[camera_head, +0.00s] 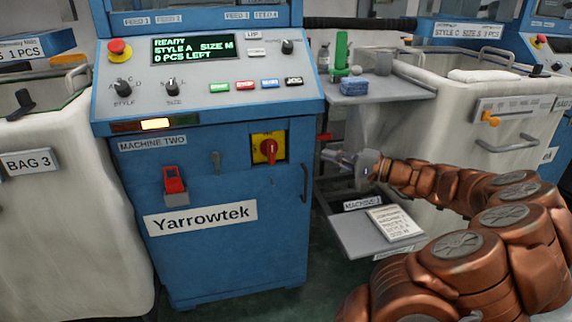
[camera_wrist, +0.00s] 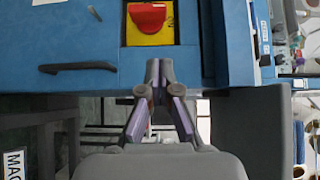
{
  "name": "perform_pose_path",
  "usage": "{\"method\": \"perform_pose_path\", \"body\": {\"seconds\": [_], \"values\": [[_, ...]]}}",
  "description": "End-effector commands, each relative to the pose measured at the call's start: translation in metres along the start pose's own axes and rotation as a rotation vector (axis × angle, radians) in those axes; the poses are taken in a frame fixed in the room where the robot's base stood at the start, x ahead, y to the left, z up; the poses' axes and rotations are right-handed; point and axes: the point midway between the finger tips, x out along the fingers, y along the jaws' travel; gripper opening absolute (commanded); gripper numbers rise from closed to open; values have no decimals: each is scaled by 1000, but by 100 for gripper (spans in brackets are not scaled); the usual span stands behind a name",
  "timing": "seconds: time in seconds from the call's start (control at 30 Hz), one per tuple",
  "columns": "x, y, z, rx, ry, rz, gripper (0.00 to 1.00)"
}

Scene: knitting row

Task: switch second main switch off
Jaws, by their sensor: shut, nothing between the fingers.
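The main switch (camera_head: 268,149) is a red rotary knob on a yellow plate, on the front of the blue cabinet labelled MACHINE TWO. Its red handle stands about upright in the head view. In the wrist view the red knob (camera_wrist: 147,18) and yellow plate show at the top, partly cut off by the frame edge. My gripper (camera_head: 330,155) is to the right of the switch, beside the cabinet's right edge, and apart from the knob. In the wrist view my gripper (camera_wrist: 158,72) has its fingertips together, with nothing between them, below the knob in the picture.
A black door handle (camera_head: 304,182) stands out right of the switch. A grey shelf (camera_head: 375,92) with small items and a lower tray (camera_head: 350,232) with a paper card are near my arm.

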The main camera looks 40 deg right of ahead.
Motion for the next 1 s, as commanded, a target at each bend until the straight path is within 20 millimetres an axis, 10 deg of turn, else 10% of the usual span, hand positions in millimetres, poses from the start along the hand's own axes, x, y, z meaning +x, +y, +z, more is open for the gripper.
{"method": "perform_pose_path", "body": {"seconds": [0.53, 1.0], "values": [[-1, 5, -8, 3, 22, -9, 0], [74, 6, -8, 2, 20, -7, 0]]}}
